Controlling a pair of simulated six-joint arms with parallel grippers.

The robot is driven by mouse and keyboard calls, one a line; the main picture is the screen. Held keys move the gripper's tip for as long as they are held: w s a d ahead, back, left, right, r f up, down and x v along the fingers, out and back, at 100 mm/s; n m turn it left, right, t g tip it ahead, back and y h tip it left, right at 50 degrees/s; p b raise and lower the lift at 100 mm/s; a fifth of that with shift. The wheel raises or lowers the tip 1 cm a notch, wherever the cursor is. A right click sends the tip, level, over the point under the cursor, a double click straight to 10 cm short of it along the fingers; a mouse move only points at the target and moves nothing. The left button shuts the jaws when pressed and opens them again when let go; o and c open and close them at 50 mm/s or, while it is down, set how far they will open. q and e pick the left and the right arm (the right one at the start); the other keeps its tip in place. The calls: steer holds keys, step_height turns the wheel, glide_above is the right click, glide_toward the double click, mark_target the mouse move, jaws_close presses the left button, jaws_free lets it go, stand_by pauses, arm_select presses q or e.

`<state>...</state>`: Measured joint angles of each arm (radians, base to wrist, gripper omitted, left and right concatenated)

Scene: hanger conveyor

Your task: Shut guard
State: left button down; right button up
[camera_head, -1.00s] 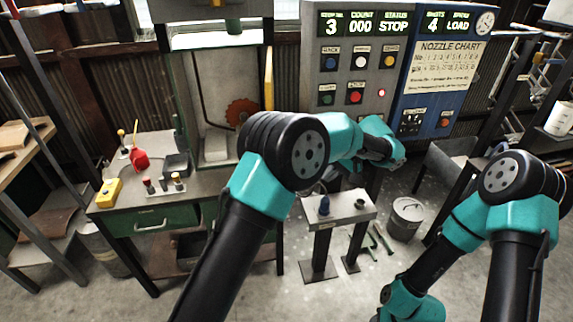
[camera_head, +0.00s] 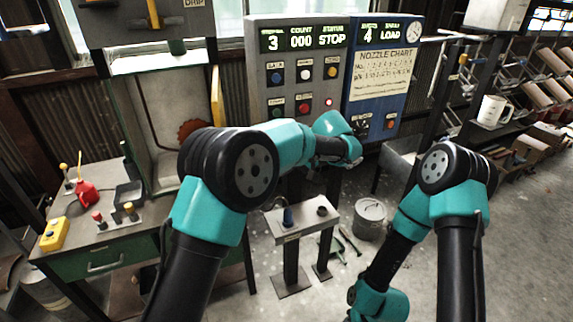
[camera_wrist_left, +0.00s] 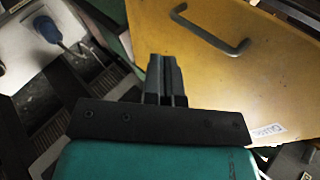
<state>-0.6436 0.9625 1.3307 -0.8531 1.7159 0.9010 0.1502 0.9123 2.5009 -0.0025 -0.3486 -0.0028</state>
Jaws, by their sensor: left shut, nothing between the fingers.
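The guard is a yellow panel (camera_wrist_left: 235,75) with a grey bar handle (camera_wrist_left: 212,32) and a small white label (camera_wrist_left: 268,131) in the left wrist view. In the head view a narrow yellow panel (camera_head: 216,97) stands at the right side of the tall booth, seen nearly edge-on, with the booth front open. My left gripper (camera_wrist_left: 162,62) is shut and empty, its fingertips in front of the yellow panel and below the handle. Contact with the panel cannot be told. My right gripper is outside the frames.
A red disc (camera_head: 191,130) shows inside the booth. A control panel (camera_head: 295,75) and a blue nozzle chart board (camera_head: 383,70) stand behind my arms. A small stand (camera_head: 300,222) and a grey bucket (camera_head: 370,218) are on the floor. A green bench (camera_head: 100,248) is at left.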

arm_select(q)
steer(key=a+f, duration=0.4)
steer(key=a, duration=0.4)
steer(key=shift+a+f, duration=0.2)
steer(key=shift+a, duration=0.1)
steer(key=shift+a, duration=0.1)
